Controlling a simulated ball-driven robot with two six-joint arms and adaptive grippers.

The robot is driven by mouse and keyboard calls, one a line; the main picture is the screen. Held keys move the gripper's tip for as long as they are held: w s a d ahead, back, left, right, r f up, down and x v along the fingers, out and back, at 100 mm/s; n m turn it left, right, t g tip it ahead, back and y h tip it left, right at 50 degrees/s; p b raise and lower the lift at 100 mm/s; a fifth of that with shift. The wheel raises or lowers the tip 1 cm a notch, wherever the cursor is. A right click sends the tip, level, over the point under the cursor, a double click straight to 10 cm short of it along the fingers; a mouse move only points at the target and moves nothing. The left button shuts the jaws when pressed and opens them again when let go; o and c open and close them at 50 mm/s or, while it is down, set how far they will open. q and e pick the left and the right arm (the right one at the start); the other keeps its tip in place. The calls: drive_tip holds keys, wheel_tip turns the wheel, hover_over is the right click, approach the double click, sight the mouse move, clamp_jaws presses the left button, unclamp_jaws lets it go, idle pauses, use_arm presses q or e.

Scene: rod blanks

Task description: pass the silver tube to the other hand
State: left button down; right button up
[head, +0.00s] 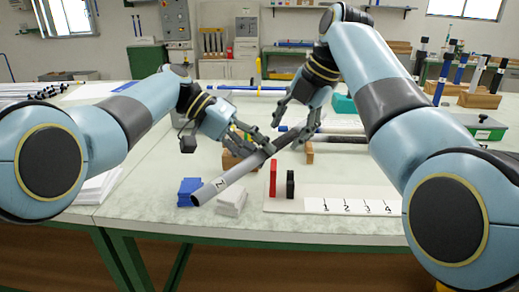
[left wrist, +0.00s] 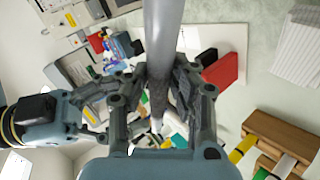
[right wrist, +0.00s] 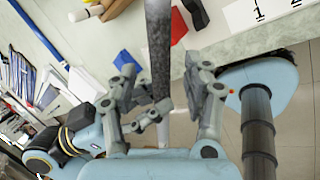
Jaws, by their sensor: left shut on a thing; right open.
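The silver tube (head: 232,178) is held tilted above the table, its marked end at the lower left and its far end up at the right. A darker speckled part shows on it in the right wrist view (right wrist: 158,50). My left gripper (head: 266,146) is shut on the tube near its middle; the left wrist view shows the tube (left wrist: 163,40) between its fingers (left wrist: 160,85). My right gripper (head: 290,128) is open around the tube's upper part. In the right wrist view the tube passes between its spread fingers (right wrist: 168,90), with a gap at the right finger.
A blue block (head: 188,190) and white blocks (head: 232,200) are below the tube's low end. A red block (head: 273,178) and a black block (head: 290,184) stand on a white board with a numbered strip (head: 350,206). Wooden blocks (head: 232,160) are behind the tube.

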drive_tip(key=v, duration=0.9)
drive_tip(key=s+d+f+m+g+h, duration=0.1)
drive_tip(key=s+d+f+m, duration=0.4)
drive_tip(key=s+f+m, duration=0.9)
drive_tip(key=s+d+f+m+g+h, duration=0.1)
drive_tip(key=s+d+f+m, duration=0.5)
drive_tip(key=f, duration=1.6)
drive_tip(key=s+d+f+m+g+h, duration=0.1)
drive_tip(key=s+d+f+m, duration=0.3)
drive_tip(key=s+f+m, duration=0.95)
drive_tip(key=s+d+f+n, duration=0.1)
drive_tip(key=s+f, duration=0.3)
drive_tip(key=s, duration=0.4)
drive_tip(key=s+d+f+n+h, duration=0.1)
drive_tip(key=s+d+f, duration=0.3)
drive_tip(key=s, duration=0.4)
drive_tip(key=s+d+f+n, duration=0.2)
drive_tip(key=s+f, duration=0.3)
drive_tip(key=s, duration=0.3)
drive_tip(key=shift+s+d+f+n+t+h, duration=0.25)
drive_tip(key=shift+s+f+n+t+h, duration=0.15)
drive_tip(key=shift+n, duration=0.15)
